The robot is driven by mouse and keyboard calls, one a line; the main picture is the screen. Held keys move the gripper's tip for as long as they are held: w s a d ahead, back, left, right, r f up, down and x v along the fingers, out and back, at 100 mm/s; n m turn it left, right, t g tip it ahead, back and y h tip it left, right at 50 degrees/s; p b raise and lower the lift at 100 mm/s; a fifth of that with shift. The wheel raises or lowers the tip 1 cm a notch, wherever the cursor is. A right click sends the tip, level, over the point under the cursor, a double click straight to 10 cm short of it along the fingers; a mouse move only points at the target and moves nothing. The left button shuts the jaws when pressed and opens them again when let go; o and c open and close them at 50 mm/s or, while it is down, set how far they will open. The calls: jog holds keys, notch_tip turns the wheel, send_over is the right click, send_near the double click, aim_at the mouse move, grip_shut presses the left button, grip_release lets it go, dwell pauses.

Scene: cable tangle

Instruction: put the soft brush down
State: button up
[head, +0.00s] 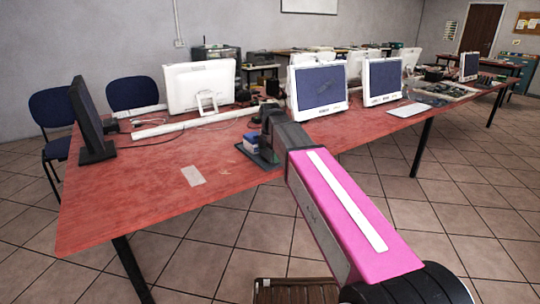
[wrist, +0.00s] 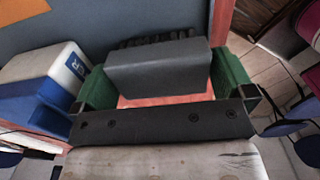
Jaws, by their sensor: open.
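A dark grey block with a row of black bristles, which looks like the soft brush (wrist: 155,68), lies across the space between my gripper's green fingers in the wrist view. My gripper (wrist: 160,88) is open, with one finger at each end of the block. I cannot tell whether the fingers touch it. In the head view my gripper (head: 270,150) is low at the near edge of the red table (head: 120,205). The brush is not clear there, being hidden or too small.
A blue and white box (head: 250,142) stands just left of my gripper and also shows in the wrist view (wrist: 40,85). A flat grey surface (wrist: 100,30) lies beyond the brush. Monitors (head: 317,88) stand behind. The table's near left is mostly clear.

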aim_at(270, 152)
notch_tip(270, 152, up, 12)
jog(key=shift+f, duration=0.25)
dwell(0.5)
